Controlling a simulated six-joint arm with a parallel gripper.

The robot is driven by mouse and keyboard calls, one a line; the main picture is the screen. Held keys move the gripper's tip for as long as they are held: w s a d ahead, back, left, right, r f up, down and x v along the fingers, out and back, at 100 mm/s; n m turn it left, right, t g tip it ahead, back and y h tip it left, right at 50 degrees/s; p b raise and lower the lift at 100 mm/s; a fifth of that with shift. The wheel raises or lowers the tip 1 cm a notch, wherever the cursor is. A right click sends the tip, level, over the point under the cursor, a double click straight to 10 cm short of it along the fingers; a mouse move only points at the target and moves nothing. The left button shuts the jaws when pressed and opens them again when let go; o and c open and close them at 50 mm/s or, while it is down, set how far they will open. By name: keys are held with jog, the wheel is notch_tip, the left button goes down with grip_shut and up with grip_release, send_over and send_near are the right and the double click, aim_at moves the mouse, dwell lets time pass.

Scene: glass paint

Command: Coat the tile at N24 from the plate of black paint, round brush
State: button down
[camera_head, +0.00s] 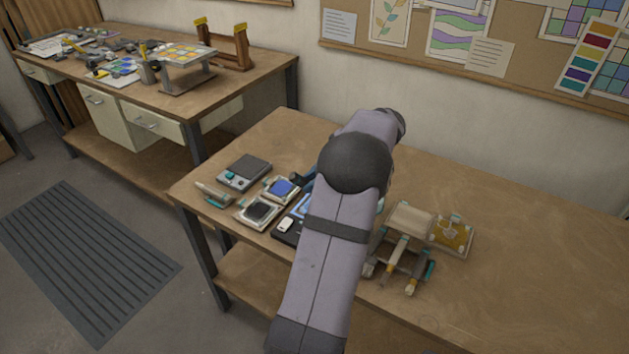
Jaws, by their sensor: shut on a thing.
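A pale, square-edged plate with black paint (258,211) lies near the front left of the near workbench. To its right a dark tray (284,238) shows partly, with a small white piece (286,225) and a blue patch (301,205). My arm covers the rest of this tray. No N24 label can be read, and I cannot tell which tile it is. A rack (407,262) with brushes stands right of my arm; I cannot make out a round brush. My gripper and anything in it are hidden behind my arm.
A blue paint plate (282,188) lies behind the black one. A grey device with a dark top (244,171) stands at the back left. A plate with amber paint (452,234) lies right of the rack. The workbench (540,240) is clear on the right.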

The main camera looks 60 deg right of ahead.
aim_at(297, 174)
jog(key=shift+w+a+f+b, duration=0.1)
jog(key=shift+w+a+b, duration=0.5)
jog(key=shift+w, duration=0.1)
jog(key=shift+w, duration=0.1)
jog(key=shift+w+a+b, duration=0.7)
jog(key=shift+w, duration=0.05)
jog(key=shift+r+p, duration=1.15)
jog(key=shift+r, duration=1.45)
